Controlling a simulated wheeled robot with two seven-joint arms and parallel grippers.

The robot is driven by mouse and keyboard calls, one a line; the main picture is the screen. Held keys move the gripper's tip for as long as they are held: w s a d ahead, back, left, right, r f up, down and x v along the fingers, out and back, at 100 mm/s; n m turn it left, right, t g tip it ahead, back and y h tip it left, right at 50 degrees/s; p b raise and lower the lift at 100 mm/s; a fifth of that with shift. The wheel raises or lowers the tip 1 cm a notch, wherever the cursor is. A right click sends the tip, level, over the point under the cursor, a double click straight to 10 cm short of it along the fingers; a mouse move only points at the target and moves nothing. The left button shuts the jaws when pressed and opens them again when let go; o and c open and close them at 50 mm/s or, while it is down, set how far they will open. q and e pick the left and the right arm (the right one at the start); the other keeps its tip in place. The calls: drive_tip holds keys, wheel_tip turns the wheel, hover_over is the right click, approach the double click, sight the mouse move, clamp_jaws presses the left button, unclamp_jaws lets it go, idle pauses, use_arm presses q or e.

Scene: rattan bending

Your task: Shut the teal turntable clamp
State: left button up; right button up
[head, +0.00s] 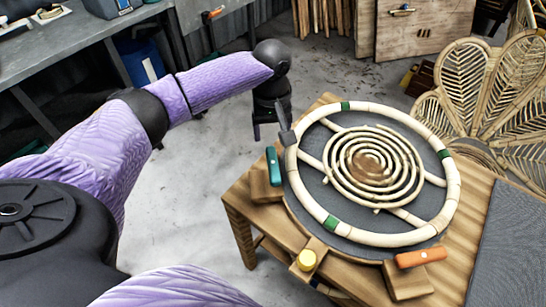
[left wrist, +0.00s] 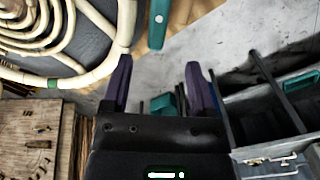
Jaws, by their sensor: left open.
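The teal clamp handle (head: 273,166) is at the left edge of the round turntable (head: 296,201), by a wooden block (head: 262,187). Its handle also shows at the top of the left wrist view (left wrist: 157,25), beyond the fingertips. I cannot tell how far the clamp is swung. A pale rattan ring (head: 292,165) with green bands lies on the turntable, around a rattan spiral (head: 345,172). My left gripper (head: 269,131) is open and empty, just behind the teal handle and apart from it. In the left wrist view its fingers (left wrist: 159,82) are spread. My right gripper is out of view.
The wooden table (head: 246,207) carries a dark mat (head: 510,250) at right. A rattan chair (head: 510,80) stands behind. Grey floor (head: 190,210) lies open to the left.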

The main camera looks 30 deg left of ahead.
sight(273, 161)
use_arm(q)
wheel_tip(273, 161, down, 10)
drive_tip(key=b, duration=0.3)
drive_tip(key=shift+d+r+b, duration=0.1)
drive_tip(key=shift+b, duration=0.25)
drive_tip(key=shift+r, duration=0.1)
clamp_jaws()
